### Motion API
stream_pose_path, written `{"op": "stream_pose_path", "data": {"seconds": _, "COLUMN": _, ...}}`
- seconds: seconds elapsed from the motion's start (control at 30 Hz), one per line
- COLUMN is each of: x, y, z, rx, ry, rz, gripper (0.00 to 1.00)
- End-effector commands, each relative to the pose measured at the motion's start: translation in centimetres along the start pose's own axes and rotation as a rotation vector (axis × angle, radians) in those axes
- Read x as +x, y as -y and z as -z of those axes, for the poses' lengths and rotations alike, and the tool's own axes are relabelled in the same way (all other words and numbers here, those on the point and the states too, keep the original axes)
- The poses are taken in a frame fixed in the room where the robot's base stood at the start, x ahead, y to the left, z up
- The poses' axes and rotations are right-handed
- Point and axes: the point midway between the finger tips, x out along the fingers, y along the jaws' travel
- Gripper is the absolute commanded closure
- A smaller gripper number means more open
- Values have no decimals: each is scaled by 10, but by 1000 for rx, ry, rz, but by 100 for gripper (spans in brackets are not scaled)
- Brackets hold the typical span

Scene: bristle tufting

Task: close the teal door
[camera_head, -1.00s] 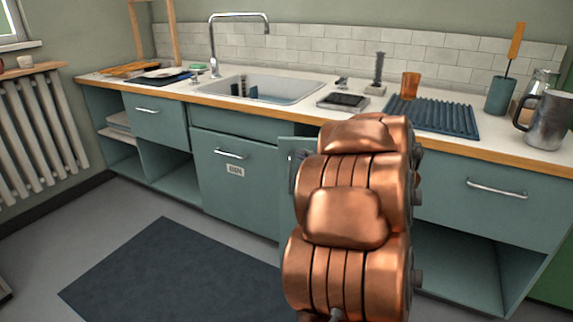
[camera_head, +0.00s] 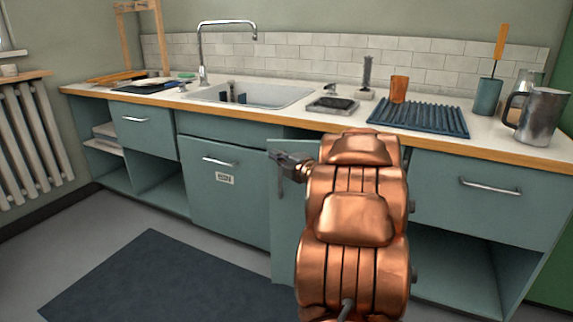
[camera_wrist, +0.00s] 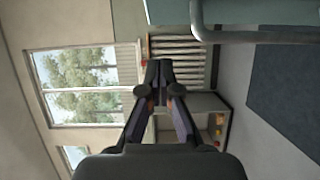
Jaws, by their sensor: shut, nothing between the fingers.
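The teal door (camera_head: 283,235) stands ajar under the counter, right of the panel marked "BIN". My copper arm hides much of it, and its hinge side is not visible. My gripper (camera_head: 277,157) is shut and empty, in front of the door's upper part. I cannot tell whether it touches the door. In the wrist view the shut fingertips (camera_wrist: 158,66) point towards the window side. A grey bar handle (camera_wrist: 250,37) and a teal panel (camera_wrist: 245,12), apparently the door, show at upper right, apart from the fingertips.
The counter edge (camera_head: 230,120) runs just above the door. A sink (camera_head: 250,95), a blue ribbed mat (camera_head: 418,117) and a metal jug (camera_head: 541,117) are on top. A drawer (camera_head: 490,190) is to the right. A dark floor mat (camera_head: 150,285) lies in front, with clear floor around it.

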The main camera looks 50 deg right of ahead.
Motion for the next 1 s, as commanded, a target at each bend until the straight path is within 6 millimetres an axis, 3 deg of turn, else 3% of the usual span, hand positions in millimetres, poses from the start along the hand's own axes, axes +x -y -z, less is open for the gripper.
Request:
{"op": "stream_pose_path", "data": {"seconds": 0.07, "x": 14, "y": 1, "z": 2, "rx": -1, "ry": -5, "rz": -5, "gripper": 100}}
{"op": "stream_pose_path", "data": {"seconds": 0.4, "x": 35, "y": 0, "z": -22, "rx": -2, "ry": -2, "rz": -3, "gripper": 100}}
{"op": "stream_pose_path", "data": {"seconds": 1.0, "x": 41, "y": 0, "z": -31, "rx": 0, "ry": 5, "rz": -1, "gripper": 100}}
